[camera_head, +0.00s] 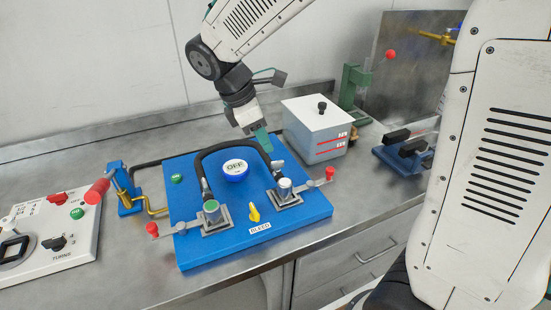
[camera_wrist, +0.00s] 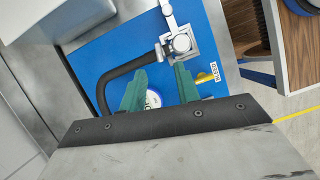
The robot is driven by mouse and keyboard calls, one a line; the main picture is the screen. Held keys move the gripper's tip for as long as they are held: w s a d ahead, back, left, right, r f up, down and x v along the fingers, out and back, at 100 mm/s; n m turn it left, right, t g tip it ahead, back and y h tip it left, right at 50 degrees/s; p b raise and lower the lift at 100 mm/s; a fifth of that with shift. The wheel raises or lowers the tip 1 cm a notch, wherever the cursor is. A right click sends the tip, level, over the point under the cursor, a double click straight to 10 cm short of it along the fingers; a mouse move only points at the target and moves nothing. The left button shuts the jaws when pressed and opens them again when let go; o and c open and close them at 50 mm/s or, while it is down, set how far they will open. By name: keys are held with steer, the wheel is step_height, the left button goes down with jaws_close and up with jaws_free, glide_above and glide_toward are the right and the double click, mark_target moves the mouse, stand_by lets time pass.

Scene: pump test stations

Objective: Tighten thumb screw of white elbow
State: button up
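The white-topped elbow (camera_head: 284,186) stands on a square grey base at the right of the blue panel (camera_head: 185,250), at one end of the black hose (camera_head: 222,146). In the wrist view the elbow (camera_wrist: 181,43) sits beyond my fingertips. A grey lever with a red knob (camera_head: 329,173) reaches right from its base. A thumb screw cannot be clearly made out; a small light piece (camera_head: 277,165) shows beside the elbow. My gripper (camera_wrist: 160,76) is open and empty, its green fingers apart. In the head view my gripper (camera_head: 264,142) hangs above and behind the elbow, clear of it.
A green-topped elbow (camera_head: 211,207) holds the hose's other end. A white box (camera_head: 317,127) stands close behind right. A blue stand with brass pipe (camera_head: 126,190) is left.

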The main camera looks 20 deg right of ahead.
mark_target(277, 161)
steer(key=x, duration=0.8)
steer(key=shift+w, duration=0.1)
jaws_close()
